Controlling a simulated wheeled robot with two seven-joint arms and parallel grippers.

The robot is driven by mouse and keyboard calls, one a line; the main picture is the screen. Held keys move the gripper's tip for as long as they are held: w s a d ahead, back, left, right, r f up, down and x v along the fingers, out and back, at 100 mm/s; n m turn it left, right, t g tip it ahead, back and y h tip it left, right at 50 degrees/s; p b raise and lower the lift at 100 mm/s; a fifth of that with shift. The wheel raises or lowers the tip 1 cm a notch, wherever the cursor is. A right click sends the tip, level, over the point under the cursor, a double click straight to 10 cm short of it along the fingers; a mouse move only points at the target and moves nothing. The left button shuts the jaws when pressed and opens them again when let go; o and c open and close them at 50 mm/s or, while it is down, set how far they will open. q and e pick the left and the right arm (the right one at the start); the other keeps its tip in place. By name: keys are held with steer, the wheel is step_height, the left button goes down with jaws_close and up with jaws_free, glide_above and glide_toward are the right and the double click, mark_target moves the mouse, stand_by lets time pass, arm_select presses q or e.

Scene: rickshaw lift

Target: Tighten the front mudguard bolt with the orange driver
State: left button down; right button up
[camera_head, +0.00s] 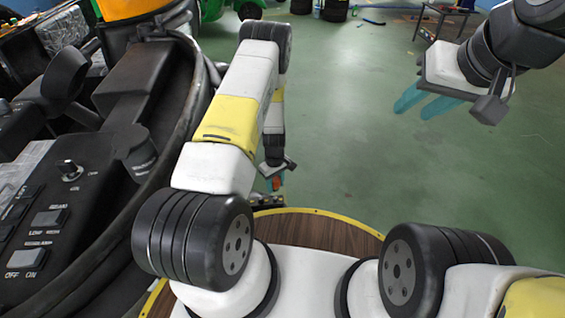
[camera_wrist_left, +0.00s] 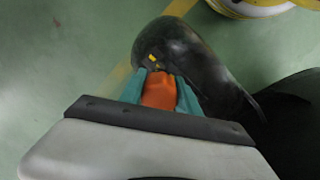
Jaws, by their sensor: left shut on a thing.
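My left gripper (camera_head: 274,183) hangs low beside the vehicle and is shut on the orange driver (camera_wrist_left: 159,90). The driver's orange handle sits between the teal fingers in the left wrist view, where the left gripper (camera_wrist_left: 160,92) shows close up. Beyond it is a rounded black mudguard (camera_wrist_left: 196,62) with a small yellow spot (camera_wrist_left: 152,58) near the driver's far end. I cannot tell whether that spot is the bolt or whether the driver touches it. My right gripper (camera_head: 416,108) is at the upper right, its teal fingers apart and empty.
The vehicle's black dash with a switch panel (camera_head: 35,225) fills the left side, close to my left arm. A dark trolley (camera_head: 440,22) stands at the back right. The green floor (camera_head: 345,150) in the middle is clear.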

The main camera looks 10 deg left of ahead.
mark_target(275, 179)
arm_select(q)
steer(key=shift+r, duration=1.6)
